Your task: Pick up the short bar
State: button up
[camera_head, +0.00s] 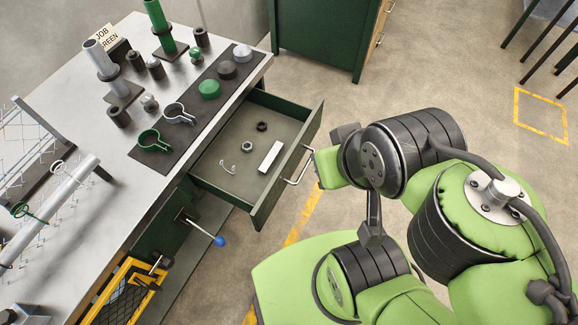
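A short, light silver-white bar (270,157) lies flat in the open drawer (222,171), in its right part near the front panel. It lies apart from the other small parts and nothing covers it. My arm is folded to the right of the drawer, with its nearest link beside the drawer handle. I cannot make out my gripper's fingers; they seem hidden by my arm links. Nothing of mine touches the bar.
The drawer also holds a dark nut (262,126), a lighter nut (247,147) and a small hook (228,168). The drawer handle (298,166) sticks out towards my arm. The workbench (100,189) carries posts, caps, clamps and mesh. A blue-knobbed lever (218,241) juts out below.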

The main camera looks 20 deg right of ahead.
aim_at(269, 163)
jog(key=i+u, duration=0.15)
jog(key=u, duration=0.35)
jog(key=i+l+u, duration=0.1)
jog(key=u, duration=0.35)
jog(key=i+l+u, duration=0.15)
jog(key=u, duration=0.35)
